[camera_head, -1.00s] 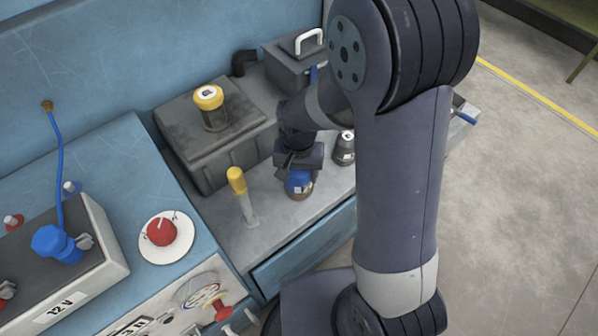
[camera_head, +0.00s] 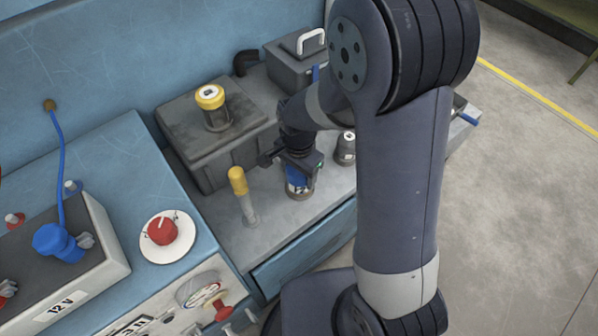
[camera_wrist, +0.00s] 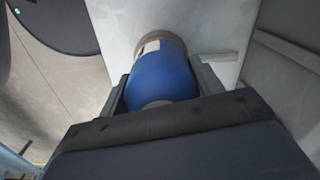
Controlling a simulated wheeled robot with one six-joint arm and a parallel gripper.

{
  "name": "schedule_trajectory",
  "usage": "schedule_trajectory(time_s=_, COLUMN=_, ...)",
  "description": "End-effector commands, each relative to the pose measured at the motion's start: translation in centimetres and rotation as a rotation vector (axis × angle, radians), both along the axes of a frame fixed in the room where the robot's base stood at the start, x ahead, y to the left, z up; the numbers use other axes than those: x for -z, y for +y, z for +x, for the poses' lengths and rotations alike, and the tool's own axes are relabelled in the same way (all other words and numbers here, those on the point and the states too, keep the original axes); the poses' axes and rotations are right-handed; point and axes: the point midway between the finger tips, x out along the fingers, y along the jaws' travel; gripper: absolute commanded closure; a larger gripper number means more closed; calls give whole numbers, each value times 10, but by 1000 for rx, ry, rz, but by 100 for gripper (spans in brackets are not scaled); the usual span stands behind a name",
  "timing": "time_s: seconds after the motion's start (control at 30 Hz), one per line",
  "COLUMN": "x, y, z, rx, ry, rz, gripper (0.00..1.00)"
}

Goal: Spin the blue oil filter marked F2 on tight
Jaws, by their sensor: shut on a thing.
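The blue oil filter (camera_head: 299,182) stands upright on a short metallic base on the grey bench, with a white label bearing dark marks that I cannot read fully. My gripper (camera_head: 300,172) reaches down over it and is shut on its blue body. In the wrist view the blue filter (camera_wrist: 162,78) sits between the two fingers of my gripper (camera_wrist: 160,90), one on each side. A beige and metal ring shows at the filter's far end. Whether the filter is seated tight cannot be told.
A yellow-topped lever (camera_head: 240,190) stands just left of the filter. A dark grey box with a yellow-capped filler (camera_head: 211,100) is behind. A dark canister (camera_head: 346,148) stands close on the right. The blue drawer front (camera_head: 305,245) lies below the bench edge.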

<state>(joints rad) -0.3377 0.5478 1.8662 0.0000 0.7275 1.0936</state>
Motion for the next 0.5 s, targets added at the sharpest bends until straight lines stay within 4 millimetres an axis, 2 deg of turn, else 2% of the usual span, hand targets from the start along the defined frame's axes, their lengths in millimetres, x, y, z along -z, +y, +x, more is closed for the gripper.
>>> schedule_trajectory(time_s=0.37, x=0, y=0, z=0, rx=38, ry=0, rz=0, gripper=70)
schedule_trajectory(time_s=0.5, x=0, y=0, z=1, rx=125, ry=0, rz=0, gripper=70)
